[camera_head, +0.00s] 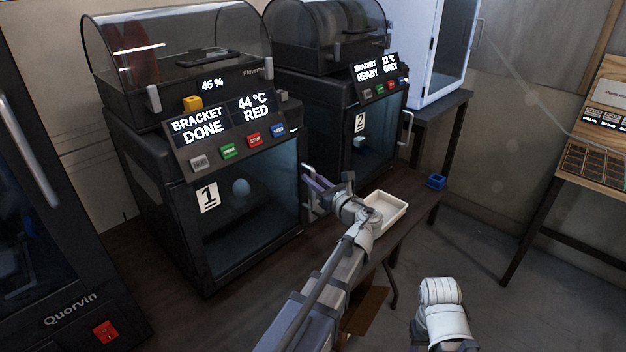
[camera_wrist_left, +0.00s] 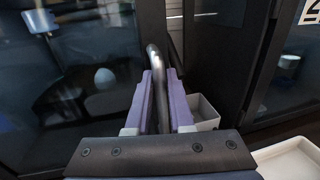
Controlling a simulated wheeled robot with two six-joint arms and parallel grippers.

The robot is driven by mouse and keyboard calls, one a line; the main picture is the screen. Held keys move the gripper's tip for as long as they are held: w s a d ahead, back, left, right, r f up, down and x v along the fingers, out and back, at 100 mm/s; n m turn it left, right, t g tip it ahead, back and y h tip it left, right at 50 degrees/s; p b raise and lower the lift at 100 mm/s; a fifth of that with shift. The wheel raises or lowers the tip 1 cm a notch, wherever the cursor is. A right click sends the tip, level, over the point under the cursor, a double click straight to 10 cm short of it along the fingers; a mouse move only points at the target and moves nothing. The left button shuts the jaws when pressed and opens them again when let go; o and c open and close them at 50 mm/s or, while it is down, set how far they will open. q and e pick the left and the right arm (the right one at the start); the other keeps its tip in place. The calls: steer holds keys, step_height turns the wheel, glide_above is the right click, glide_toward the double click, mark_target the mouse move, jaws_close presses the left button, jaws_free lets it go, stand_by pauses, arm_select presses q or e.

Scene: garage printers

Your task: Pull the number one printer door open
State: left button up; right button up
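The number one printer (camera_head: 150,190) is the black machine at left, with a "1" label and a screen reading "BRACKET DONE". Its dark glass door (camera_head: 255,215) looks shut, with a pale round part dimly visible behind it. The door's metal handle (camera_head: 306,178) is at the door's right edge. My left gripper (camera_head: 318,186) is at this handle. In the left wrist view the handle (camera_wrist_left: 155,65) runs between the two purple fingers, which are close against it on both sides. My right gripper is out of view; only part of my right arm shows at the bottom.
The number two printer (camera_head: 335,120) stands to the right, with its own handle (camera_head: 406,128). A white tray (camera_head: 398,222) lies on the table beside my left wrist. Another black machine (camera_head: 50,230) stands at far left.

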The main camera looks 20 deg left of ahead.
arm_select(q)
jaws_close()
stand_by(1.0)
